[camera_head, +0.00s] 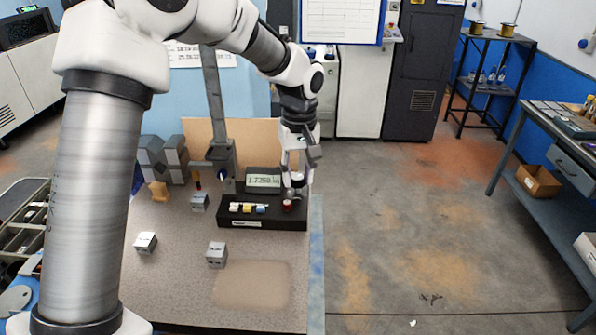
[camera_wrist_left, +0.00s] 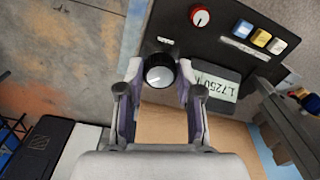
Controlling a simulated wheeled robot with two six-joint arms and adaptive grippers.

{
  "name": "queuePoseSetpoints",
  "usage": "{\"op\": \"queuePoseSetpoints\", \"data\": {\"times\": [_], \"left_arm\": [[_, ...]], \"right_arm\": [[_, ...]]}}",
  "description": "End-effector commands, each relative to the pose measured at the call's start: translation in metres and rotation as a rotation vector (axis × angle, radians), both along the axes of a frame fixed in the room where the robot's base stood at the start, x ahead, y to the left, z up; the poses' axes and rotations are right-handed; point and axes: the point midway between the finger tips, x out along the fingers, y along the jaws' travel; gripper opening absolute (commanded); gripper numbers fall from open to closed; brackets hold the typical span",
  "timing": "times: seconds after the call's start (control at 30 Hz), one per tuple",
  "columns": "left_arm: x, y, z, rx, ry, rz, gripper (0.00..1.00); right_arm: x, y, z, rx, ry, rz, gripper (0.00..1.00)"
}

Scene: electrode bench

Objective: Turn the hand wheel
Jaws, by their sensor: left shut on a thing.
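The hand wheel is a round black knob with a silver top, on the dark control box (camera_head: 262,214). In the left wrist view the hand wheel (camera_wrist_left: 159,72) sits between the two fingers of my left gripper (camera_wrist_left: 159,82). The fingers are shut on it from both sides. In the head view my left gripper (camera_head: 297,168) reaches down to the hand wheel (camera_head: 297,179) at the box's back right, and the fingers partly hide it. A display (camera_head: 263,181) beside it reads about 1.725; it also shows in the left wrist view (camera_wrist_left: 216,82). My right gripper is not in view.
A red knob (camera_head: 287,205) and several coloured buttons (camera_head: 248,208) are on the box near the hand wheel. A post (camera_head: 213,100) rises behind it. Small grey blocks (camera_head: 217,254) stand on the bench (camera_head: 180,290).

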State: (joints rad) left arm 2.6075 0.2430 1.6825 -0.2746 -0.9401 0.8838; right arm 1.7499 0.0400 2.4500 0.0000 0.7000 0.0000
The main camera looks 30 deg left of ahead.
Motion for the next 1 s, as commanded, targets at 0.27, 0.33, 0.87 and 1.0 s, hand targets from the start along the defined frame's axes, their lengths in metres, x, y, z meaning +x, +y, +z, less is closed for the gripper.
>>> {"op": "queuePoseSetpoints", "data": {"times": [0.27, 0.33, 0.87, 1.0], "left_arm": [[-0.001, 0.0, 0.002, 0.0, 0.005, -0.152, 0.01], [-0.001, 0.0, 0.002, -0.001, 0.005, -0.207, 0.01], [-0.002, 0.0, 0.002, -0.002, 0.006, -0.706, 0.01], [-0.002, 0.001, 0.001, -0.002, 0.006, -0.838, 0.01]], "right_arm": [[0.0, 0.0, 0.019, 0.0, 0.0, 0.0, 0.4], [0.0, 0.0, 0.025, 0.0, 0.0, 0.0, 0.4], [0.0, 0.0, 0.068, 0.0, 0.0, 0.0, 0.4], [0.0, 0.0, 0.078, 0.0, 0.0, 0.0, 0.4]]}}
